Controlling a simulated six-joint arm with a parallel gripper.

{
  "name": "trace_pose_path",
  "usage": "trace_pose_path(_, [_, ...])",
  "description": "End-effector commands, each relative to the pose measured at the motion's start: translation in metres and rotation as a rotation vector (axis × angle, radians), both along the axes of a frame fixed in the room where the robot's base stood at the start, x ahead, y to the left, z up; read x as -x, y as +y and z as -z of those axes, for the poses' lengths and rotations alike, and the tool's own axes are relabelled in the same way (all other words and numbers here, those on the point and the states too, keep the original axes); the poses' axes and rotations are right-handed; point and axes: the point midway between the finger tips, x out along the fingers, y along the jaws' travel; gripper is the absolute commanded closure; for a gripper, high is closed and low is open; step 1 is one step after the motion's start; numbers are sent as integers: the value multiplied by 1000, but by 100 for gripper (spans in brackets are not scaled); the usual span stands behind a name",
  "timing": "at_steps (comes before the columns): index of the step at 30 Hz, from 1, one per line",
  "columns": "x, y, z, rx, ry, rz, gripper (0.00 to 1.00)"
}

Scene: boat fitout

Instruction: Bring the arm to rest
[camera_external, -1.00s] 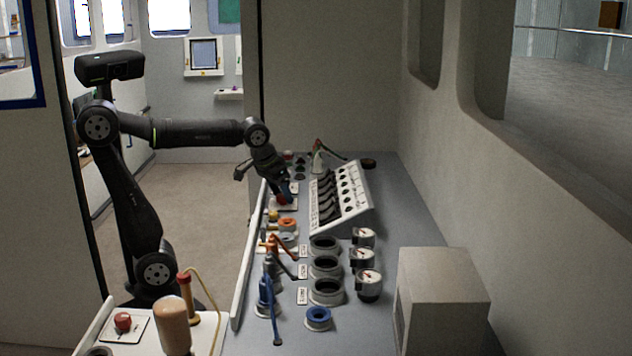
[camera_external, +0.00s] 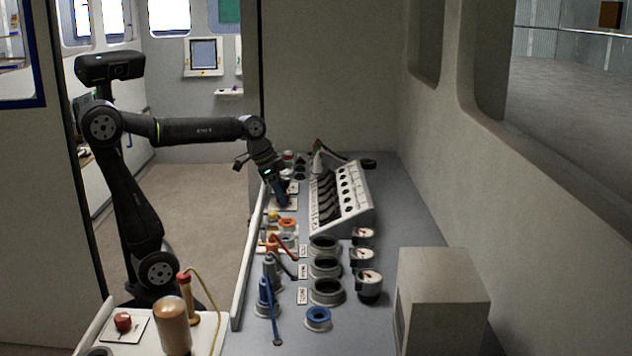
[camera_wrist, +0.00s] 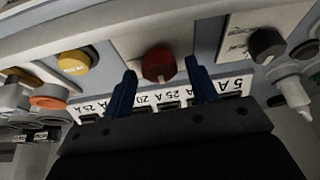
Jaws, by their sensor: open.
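My gripper (camera_external: 281,192) is above the far left part of the console in the external view, with its fingers pointing down. In the wrist view my gripper (camera_wrist: 160,88) shows two blue fingers spread apart with nothing held between them. A red knob (camera_wrist: 158,65) on a pale plate lies just beyond the gap between the fingertips. I cannot tell how far the fingertips are from it. In the external view the gripper hides most of that plate.
A sloped switch panel (camera_external: 352,199) stands close to the right of my gripper. A yellow knob (camera_wrist: 76,62) and a black knob (camera_wrist: 266,44) flank the red one. Blue and orange valve levers, round sockets and gauges (camera_external: 368,283) stand nearer. A grey box (camera_external: 443,300) stands at the right.

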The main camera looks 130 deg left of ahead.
Motion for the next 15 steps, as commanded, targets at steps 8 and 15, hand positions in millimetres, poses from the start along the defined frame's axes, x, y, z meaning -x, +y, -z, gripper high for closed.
trace_pose_path(8, [1,1,1,2,1,167,47])
trace_pose_path(15, [1,2,0,0,0,289,47])
